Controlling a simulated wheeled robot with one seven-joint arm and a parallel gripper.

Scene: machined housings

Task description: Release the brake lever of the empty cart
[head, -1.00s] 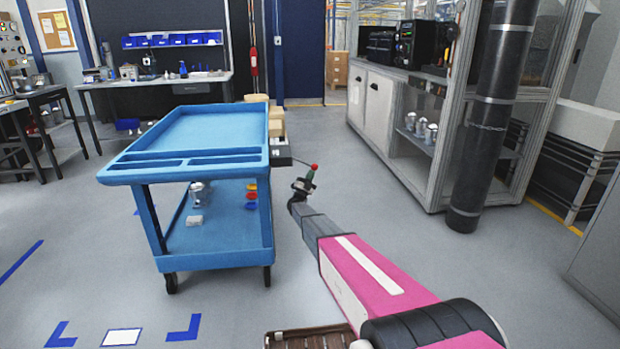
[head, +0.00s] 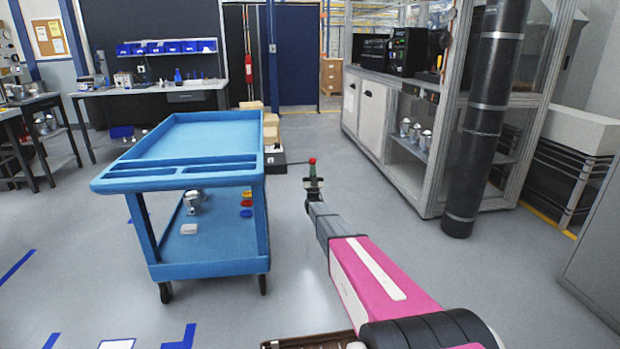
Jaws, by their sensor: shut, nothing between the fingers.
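A blue cart (head: 180,172) stands left of my arm in the head view, with a bare top tray. Its lower shelf holds a metal housing, a white block and small red, yellow and blue pieces. A thin dark lever with a red knob (head: 312,161) sticks out rightward from a dark base (head: 275,163) beyond the cart's right side. I cannot tell which cart the lever belongs to. My gripper (head: 313,180) is shut and empty, just below the red knob in the picture.
Cardboard boxes (head: 270,128) are stacked above the dark base. A glazed cabinet (head: 400,160) and a dark upright cylinder (head: 485,130) stand to the right. A workbench (head: 150,90) is at the back left.

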